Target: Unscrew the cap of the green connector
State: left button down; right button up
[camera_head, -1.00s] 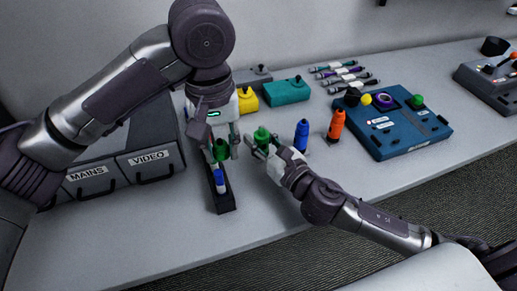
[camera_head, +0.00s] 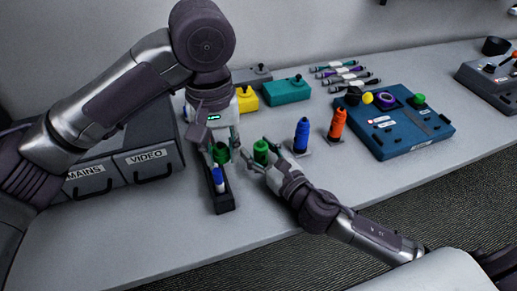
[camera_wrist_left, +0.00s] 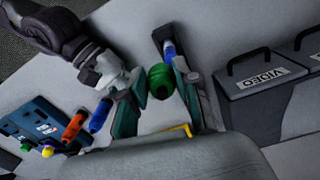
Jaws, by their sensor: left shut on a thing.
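A green connector piece (camera_head: 261,152) stands at the fingers of my right gripper (camera_head: 259,156). Whether the fingers clamp it or only flank it cannot be told. A second green piece (camera_head: 221,153), which looks like a cap, is between the fingers of my left gripper (camera_head: 222,157), shut on it above the black tray (camera_head: 224,204). In the left wrist view one ridged green piece (camera_wrist_left: 160,80) shows between the left fingers. My right gripper (camera_wrist_left: 136,86) is close beside it there, and the other green piece is hidden.
A blue connector (camera_head: 302,135) and an orange connector (camera_head: 337,125) stand to the right. A blue-and-white piece (camera_head: 219,180) is in the tray. Drawers (camera_head: 150,162), yellow and teal boxes (camera_head: 288,90) and a blue panel (camera_head: 400,135) surround the work area. The front table is clear.

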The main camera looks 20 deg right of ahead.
pick_arm(q)
jog(key=shift+r, duration=0.2)
pick_arm(e)
jog(key=shift+r, duration=0.25)
pick_arm(q)
notch_tip(320, 180, down, 3)
jog(key=shift+r+b, duration=0.1)
jog(key=shift+b, duration=1.15)
pick_arm(e)
jog(key=v, duration=1)
jog(key=shift+s+f, duration=0.2)
jog(key=shift+f, duration=0.05)
pick_arm(q)
jog(key=shift+f, duration=0.2)
pick_arm(e)
jog(key=shift+v, duration=0.8)
pick_arm(q)
jog(key=shift+s, duration=0.15)
pick_arm(e)
jog(key=shift+s+d+r, duration=0.1)
jog(key=shift+s+r, duration=0.1)
